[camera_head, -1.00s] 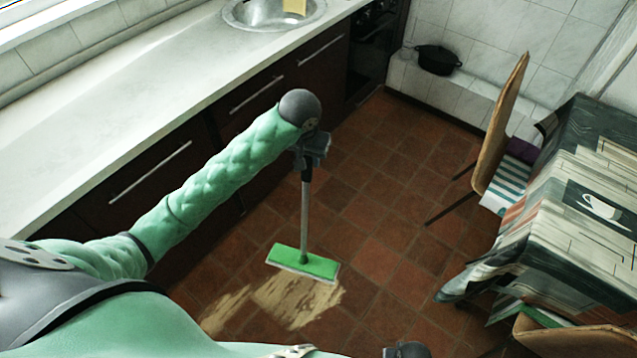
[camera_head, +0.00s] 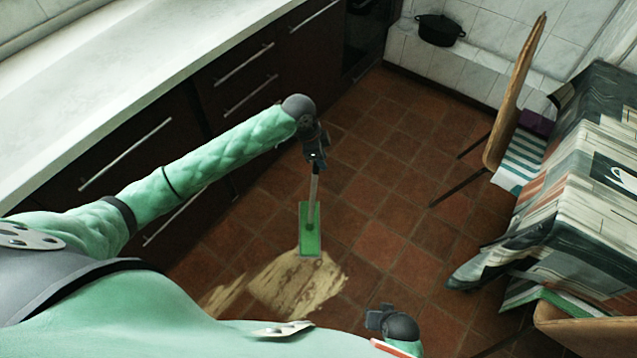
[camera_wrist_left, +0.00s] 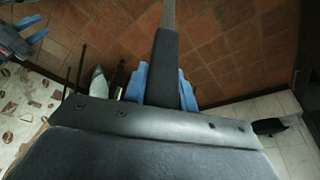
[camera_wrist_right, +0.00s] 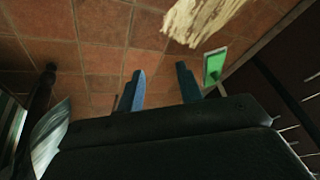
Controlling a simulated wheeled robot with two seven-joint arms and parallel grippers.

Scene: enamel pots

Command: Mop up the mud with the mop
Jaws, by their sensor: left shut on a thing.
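The mop (camera_head: 311,228) stands on the tiled floor with its green head turned lengthwise. Its near end meets the far edge of the tan mud patch (camera_head: 296,285). My left gripper (camera_head: 316,157) is shut on the mop's handle, and the dark grip (camera_wrist_left: 167,68) shows between its blue fingers in the left wrist view. My right gripper (camera_head: 374,318) is low at the right of the mud. In the right wrist view its two fingers (camera_wrist_right: 159,90) are apart with nothing between them. The mud (camera_wrist_right: 203,18) and green mop head (camera_wrist_right: 214,66) show beyond them.
A counter with dark cabinets (camera_head: 215,90) runs along the left. A table with a patterned cloth (camera_head: 560,210) and a wooden chair (camera_head: 512,100) stand at the right. A black pot (camera_head: 440,30) sits on a tiled ledge at the back. The middle floor is clear.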

